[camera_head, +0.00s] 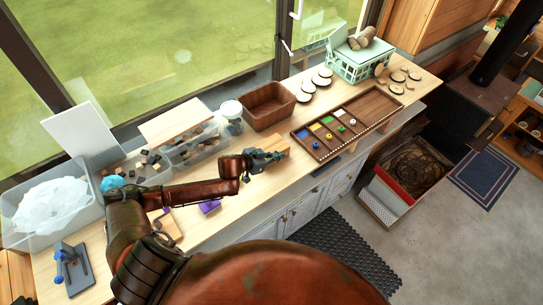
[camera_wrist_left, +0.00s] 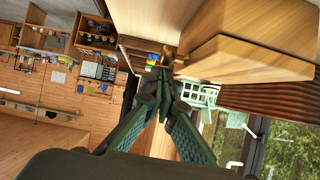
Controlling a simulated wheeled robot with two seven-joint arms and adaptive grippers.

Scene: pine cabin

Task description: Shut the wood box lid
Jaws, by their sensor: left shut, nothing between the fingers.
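The wood box (camera_head: 273,142) is a small orange-brown box on the workbench, partly hidden behind my left gripper (camera_head: 268,158). In the left wrist view the wood box (camera_wrist_left: 245,58) looms large at the upper right, with a thick slab-like part that looks like its lid. I cannot tell clearly how far the lid stands open. My left gripper (camera_wrist_left: 165,78) is shut and empty, its fingertips close beside the box's near end; I cannot tell whether they touch it. My right gripper is not in view.
A brown tray (camera_head: 268,106) stands behind the box. A compartment tray (camera_head: 372,106) with coloured tiles lies to the right, and a green crate (camera_head: 358,62) beyond it. Clear bins (camera_head: 190,152) and a purple item (camera_head: 209,206) are to the left. The bench's front edge is close.

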